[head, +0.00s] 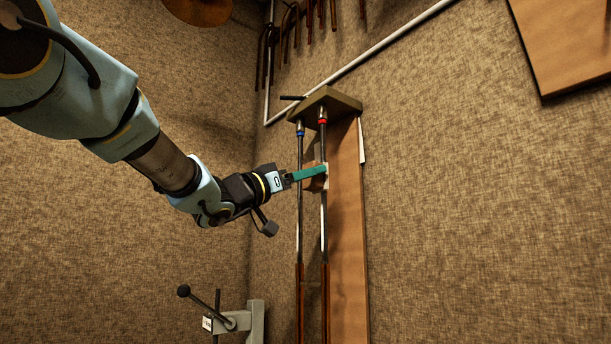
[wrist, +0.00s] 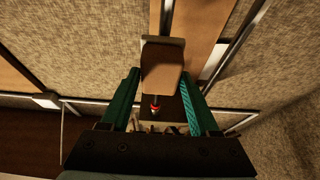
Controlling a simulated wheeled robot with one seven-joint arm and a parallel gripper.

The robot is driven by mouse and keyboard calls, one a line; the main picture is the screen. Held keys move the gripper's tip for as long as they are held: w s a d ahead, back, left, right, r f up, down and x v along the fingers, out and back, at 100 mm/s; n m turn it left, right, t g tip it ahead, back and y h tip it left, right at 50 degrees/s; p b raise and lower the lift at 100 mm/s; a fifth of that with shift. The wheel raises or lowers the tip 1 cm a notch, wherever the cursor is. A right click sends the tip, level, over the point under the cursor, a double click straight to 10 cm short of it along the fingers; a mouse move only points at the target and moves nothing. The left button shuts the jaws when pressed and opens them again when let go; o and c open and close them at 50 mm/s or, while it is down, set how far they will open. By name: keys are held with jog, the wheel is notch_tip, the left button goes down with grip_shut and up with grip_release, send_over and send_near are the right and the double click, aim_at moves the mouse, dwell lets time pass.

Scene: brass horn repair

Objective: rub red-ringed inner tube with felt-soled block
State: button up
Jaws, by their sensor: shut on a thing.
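The red-ringed inner tube (head: 323,215) hangs upright from a bracket, its red ring (head: 323,122) near the top. The ring also shows in the wrist view (wrist: 155,107). My gripper (head: 320,171) has teal fingers and is shut on the wooden felt-soled block (head: 313,184), which also shows between the fingers in the wrist view (wrist: 162,75). The block is at the upper part of the red-ringed tube, below its ring. A pale edge of felt (wrist: 176,42) shows at the block's far end. Whether the felt touches the tube is hidden.
A blue-ringed tube (head: 299,210) stands parallel just left of the red-ringed one. The olive bracket (head: 335,103) tops a wooden board (head: 346,230) behind them. A clamp-like fixture (head: 256,322) is below left.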

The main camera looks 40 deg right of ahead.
aim_at(316, 191)
jog(key=shift+d+f+b, duration=0.15)
jog(key=shift+f+b, duration=1.45)
jog(key=shift+f, duration=0.6)
jog(key=a, duration=0.6)
jog(key=shift+w+r+b, duration=0.15)
jog(key=shift+b, duration=0.2)
jog(key=a, duration=0.3)
jog(key=shift+w, duration=0.1)
jog(key=shift+d, duration=0.1)
